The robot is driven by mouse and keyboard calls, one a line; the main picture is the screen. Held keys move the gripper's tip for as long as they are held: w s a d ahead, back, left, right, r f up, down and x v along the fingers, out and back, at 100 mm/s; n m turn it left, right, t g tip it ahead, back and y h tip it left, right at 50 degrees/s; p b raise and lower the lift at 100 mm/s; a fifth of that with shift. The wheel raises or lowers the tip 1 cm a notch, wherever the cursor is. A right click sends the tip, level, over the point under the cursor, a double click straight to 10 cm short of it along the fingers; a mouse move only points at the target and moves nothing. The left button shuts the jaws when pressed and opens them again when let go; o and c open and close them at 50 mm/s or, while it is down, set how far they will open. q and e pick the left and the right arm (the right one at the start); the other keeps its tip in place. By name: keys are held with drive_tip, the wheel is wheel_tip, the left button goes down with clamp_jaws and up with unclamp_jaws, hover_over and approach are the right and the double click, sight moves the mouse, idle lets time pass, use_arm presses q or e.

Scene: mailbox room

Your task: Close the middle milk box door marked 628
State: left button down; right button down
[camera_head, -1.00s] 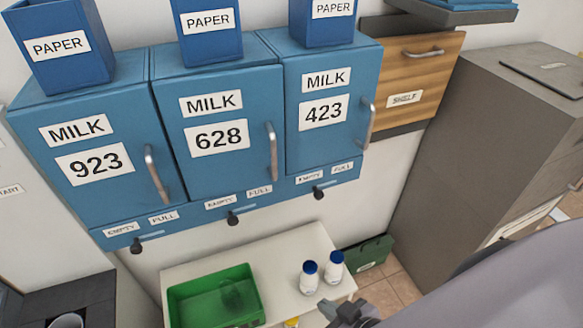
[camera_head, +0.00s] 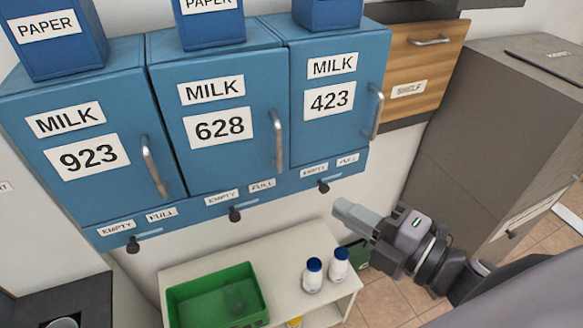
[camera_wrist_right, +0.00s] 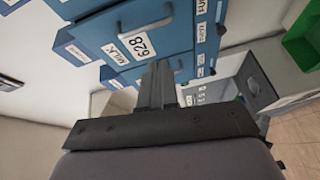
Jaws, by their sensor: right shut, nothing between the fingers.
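The middle blue milk box door marked 628 (camera_head: 220,160) is in the head view between doors 923 and 423. It looks flush or nearly flush with its neighbours; I cannot tell whether a small gap remains. Its metal handle (camera_head: 277,140) is on its right side. In the wrist view the door (camera_wrist_right: 172,40) appears sideways beyond the fingers. My right gripper (camera_head: 342,207) is shut and empty, below and right of the door, in front of the cabinet and apart from the handle. It also shows in the wrist view (camera_wrist_right: 159,70). My left gripper is out of view.
Door 923 (camera_head: 110,190) and door 423 (camera_head: 325,135) look closed on either side. Below are black knobs (camera_head: 235,214) and a white table with a green tray (camera_head: 258,283) and two white bottles (camera_head: 314,280). A grey cabinet (camera_head: 470,130) stands at the right.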

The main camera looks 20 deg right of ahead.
drive_tip(key=w+a+r+n+b, duration=0.1)
drive_tip(key=w+a+b, duration=0.4)
drive_tip(key=w, duration=0.7)
drive_tip(key=shift+r+n+y, duration=0.3)
drive_tip(key=shift+n+y, duration=0.1)
drive_tip(key=shift+n, duration=0.1)
idle(0.5)
drive_tip(key=shift+w+d+p, duration=0.25)
drive_tip(key=shift+w, duration=0.3)
drive_tip(key=shift+w+d+p, duration=0.25)
drive_tip(key=shift+w, duration=0.25)
